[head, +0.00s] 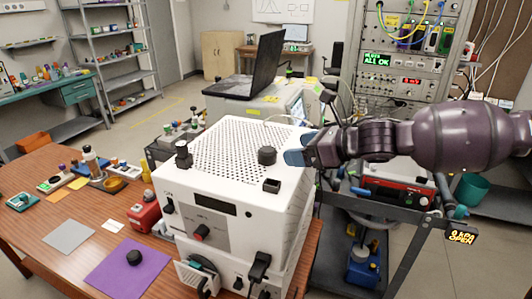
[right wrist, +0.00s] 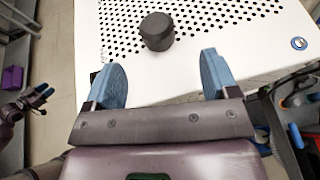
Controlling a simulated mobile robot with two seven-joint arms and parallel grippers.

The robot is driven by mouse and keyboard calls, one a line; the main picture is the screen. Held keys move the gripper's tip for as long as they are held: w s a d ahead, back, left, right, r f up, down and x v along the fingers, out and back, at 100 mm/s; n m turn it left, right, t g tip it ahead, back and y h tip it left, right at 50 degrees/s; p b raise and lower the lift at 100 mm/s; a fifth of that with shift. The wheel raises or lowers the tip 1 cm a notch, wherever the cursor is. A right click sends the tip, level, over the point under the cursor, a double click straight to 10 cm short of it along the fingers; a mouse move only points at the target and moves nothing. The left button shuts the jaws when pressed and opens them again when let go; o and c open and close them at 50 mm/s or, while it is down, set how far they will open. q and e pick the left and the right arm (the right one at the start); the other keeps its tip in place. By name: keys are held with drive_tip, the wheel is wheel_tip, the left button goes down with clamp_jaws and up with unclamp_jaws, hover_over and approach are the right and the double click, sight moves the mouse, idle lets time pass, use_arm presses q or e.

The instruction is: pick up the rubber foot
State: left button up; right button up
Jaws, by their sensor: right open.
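A short black cylinder that looks like a rubber foot (head: 267,155) stands on the perforated white top of the machine (head: 225,205). In the right wrist view this foot (right wrist: 157,31) is ahead of the fingertips, roughly midway between them. My right gripper (head: 294,158) comes in from the right, open and empty, with its blue fingers just short of the foot. Similar black pieces are at the machine's left corner (head: 182,150) and on a purple mat (head: 134,257). In the right wrist view, my left gripper (right wrist: 38,98) is small at the left edge, and its opening is unclear.
A small black square block (head: 272,185) is on the machine's front edge. A black laptop (head: 252,75) stands behind the machine. A wooden table (head: 50,215) with small parts is at left. A dark cart (head: 390,205) is below my right arm.

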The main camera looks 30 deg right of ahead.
sight(275, 152)
drive_tip(key=shift+a+p+x, duration=0.2)
drive_tip(key=shift+p+x, duration=0.4)
drive_tip(key=shift+x, duration=3.55)
drive_tip(key=shift+s+f, duration=0.1)
drive_tip(key=shift+s, duration=0.1)
drive_tip(key=c, duration=1)
